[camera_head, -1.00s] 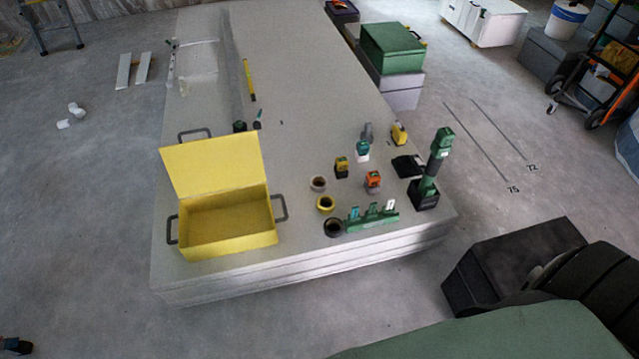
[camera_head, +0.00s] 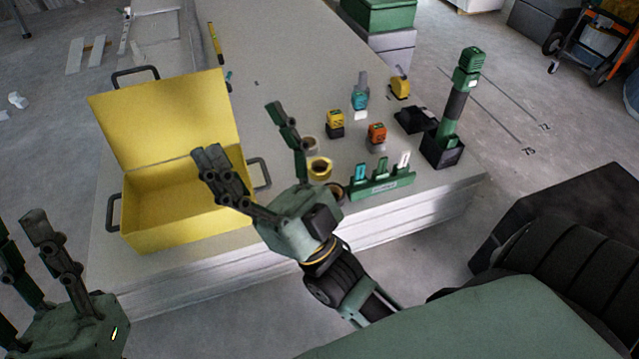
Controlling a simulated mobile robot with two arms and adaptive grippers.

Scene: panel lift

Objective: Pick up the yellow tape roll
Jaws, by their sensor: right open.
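The yellow tape roll (camera_head: 321,176) lies flat on the stacked panels, between a beige roll and a dark roll. My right gripper (camera_head: 238,132) is open and empty, its fingers pointing away from me over the panels. In the picture, the roll shows just right of its right-hand finger, outside the gap between the fingers. I see no contact with the roll. My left gripper (camera_head: 20,222) is at the lower left, partly cut off by the picture edge, with its fingers apart and nothing seen between them.
An open yellow box (camera_head: 165,215) stands left of my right gripper. A green rack (camera_head: 382,188), an orange item (camera_head: 377,133) and a tall green tool (camera_head: 458,100) stand to the right.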

